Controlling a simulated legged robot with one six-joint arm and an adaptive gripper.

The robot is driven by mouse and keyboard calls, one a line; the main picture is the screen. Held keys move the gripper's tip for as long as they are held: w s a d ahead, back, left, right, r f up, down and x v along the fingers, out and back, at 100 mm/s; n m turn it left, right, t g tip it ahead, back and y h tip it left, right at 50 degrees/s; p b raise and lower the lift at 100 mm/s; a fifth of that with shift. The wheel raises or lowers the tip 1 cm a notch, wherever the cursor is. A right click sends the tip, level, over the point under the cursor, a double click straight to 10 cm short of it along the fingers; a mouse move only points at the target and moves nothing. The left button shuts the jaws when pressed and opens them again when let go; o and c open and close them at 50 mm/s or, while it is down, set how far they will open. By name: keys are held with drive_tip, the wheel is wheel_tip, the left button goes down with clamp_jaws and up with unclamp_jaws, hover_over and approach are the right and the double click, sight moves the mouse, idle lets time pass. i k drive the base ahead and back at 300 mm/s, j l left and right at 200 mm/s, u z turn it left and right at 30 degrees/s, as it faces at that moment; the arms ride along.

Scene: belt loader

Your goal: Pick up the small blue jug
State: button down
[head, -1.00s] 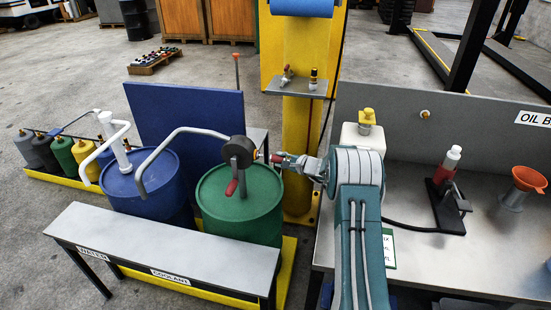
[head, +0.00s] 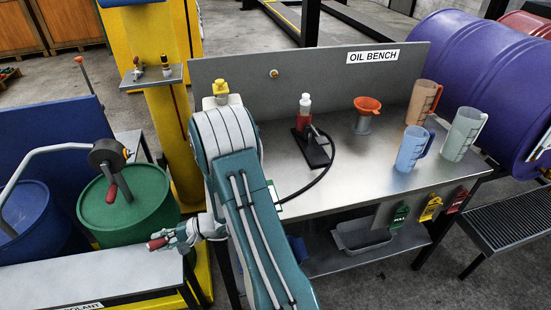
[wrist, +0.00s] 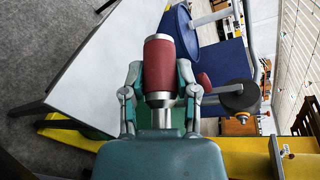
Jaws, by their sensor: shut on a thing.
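The small blue jug (head: 411,150) stands upright near the front right of the steel oil bench (head: 345,180). It is translucent, with its handle to the right. My gripper (head: 172,239) is well to the left of it, low beside the green drum (head: 140,215). The fingers (wrist: 160,90) are shut on a red cylinder (wrist: 159,68) with a grey end. The jug does not show in the wrist view.
A brown jug (head: 424,100) and a pale green jug (head: 465,135) stand close to the blue one. An orange funnel (head: 367,104) and a red bottle on a black stand (head: 304,118) are further left. A grey table (head: 90,275) lies near my gripper.

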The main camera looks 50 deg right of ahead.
sight(414, 139)
drive_tip(key=k+z, duration=0.2)
drive_tip(key=z, duration=0.15)
drive_tip(key=k+l+z, duration=0.1)
drive_tip(key=z, duration=1.65)
drive_tip(key=i+j+z, duration=0.15)
drive_tip(key=i+j, duration=0.3)
